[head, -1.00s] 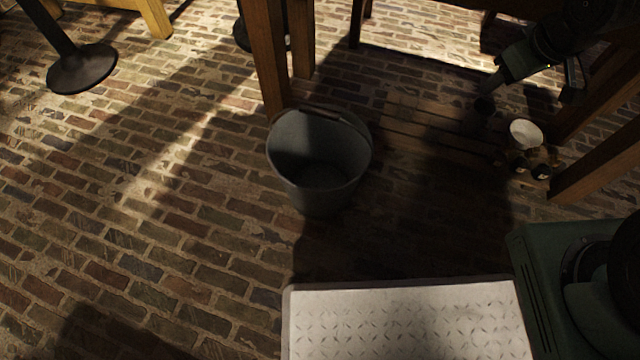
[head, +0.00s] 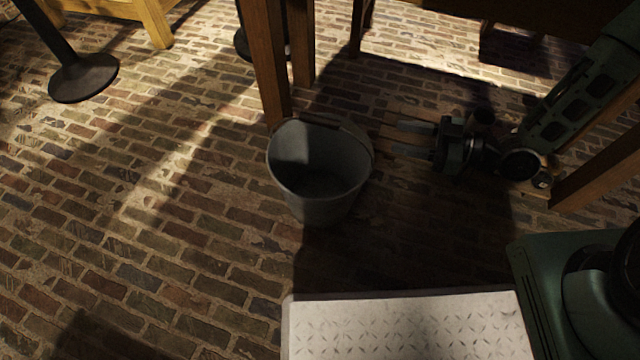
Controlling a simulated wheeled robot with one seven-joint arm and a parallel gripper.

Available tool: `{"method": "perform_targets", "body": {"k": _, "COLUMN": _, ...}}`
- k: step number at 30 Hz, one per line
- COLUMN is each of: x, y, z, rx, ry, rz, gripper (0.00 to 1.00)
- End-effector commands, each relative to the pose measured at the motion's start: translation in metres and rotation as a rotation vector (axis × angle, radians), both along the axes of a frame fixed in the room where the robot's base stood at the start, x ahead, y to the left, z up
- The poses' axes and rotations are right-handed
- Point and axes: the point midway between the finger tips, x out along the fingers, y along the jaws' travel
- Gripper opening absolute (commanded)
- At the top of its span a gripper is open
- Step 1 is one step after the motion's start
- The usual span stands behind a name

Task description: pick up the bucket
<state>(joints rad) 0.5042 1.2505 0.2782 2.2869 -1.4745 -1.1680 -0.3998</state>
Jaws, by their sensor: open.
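The grey metal bucket (head: 318,190) stands upright on the brick floor near the middle of the head view. Its mouth faces up and looks empty.
A wooden table leg (head: 266,65) stands just behind the bucket. Another wooden leg (head: 600,170) is at right, near my arm. A low wooden slatted piece (head: 400,117) lies behind my gripper. A round dark stand base (head: 84,78) is at upper left. Floor left of the bucket is clear.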

Motion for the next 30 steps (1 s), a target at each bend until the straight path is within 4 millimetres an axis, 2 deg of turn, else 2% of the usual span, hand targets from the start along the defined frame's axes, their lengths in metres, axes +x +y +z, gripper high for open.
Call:
{"method": "perform_targets", "body": {"k": 15, "x": 0.033, "y": 0.093, "z": -0.019, "rx": -0.004, "ry": 0.0, "rz": 0.003, "gripper": 0.46}}
{"method": "perform_targets", "body": {"k": 23, "x": 0.04, "y": 0.111, "z": -0.019, "rx": -0.004, "ry": 0.001, "rz": 0.002, "gripper": 0.46}}
{"method": "perform_targets", "body": {"k": 30, "x": 0.05, "y": 0.141, "z": -0.021, "rx": -0.005, "ry": -0.001, "rz": 0.002, "gripper": 0.46}}
